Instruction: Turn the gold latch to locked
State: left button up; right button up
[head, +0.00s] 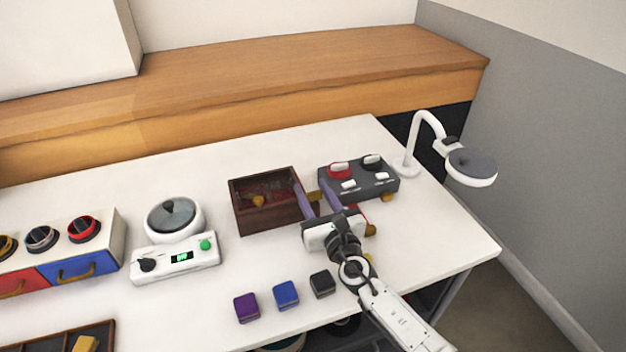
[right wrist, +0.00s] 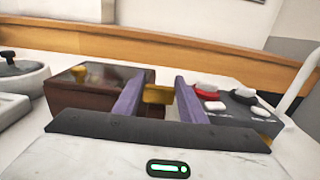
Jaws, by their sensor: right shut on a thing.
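The gold latch (head: 315,196) shows between the fingers of my right gripper (head: 317,193) in the head view. In the right wrist view the latch (right wrist: 158,94) sits between the two purple fingers of my right gripper (right wrist: 158,97), which is shut on it. It lies between a dark brown wooden box (head: 266,219) and a dark grey control box (head: 372,184). The fingers hide parts of the latch and its mount, so I cannot tell its exact turn. My left gripper is not in view.
A white device with a green button (head: 176,258) and a round pot (head: 174,218) stand left. Purple (head: 246,307), blue (head: 286,294) and black (head: 322,283) blocks lie in front. A white lamp (head: 428,122) stands at right. The table's right edge is close.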

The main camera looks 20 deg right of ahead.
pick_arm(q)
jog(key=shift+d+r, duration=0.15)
pick_arm(e)
jog(key=shift+h, duration=0.3)
jog(key=o, duration=1.1)
jog(key=shift+c, duration=0.2)
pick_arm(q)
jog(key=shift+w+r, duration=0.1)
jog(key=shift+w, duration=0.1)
pick_arm(e)
jog(key=shift+s, duration=0.5)
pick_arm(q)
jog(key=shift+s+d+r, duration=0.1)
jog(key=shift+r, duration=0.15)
pick_arm(e)
jog(key=s, duration=0.9)
jog(key=shift+s+d, duration=0.1)
jog(key=shift+s, duration=0.1)
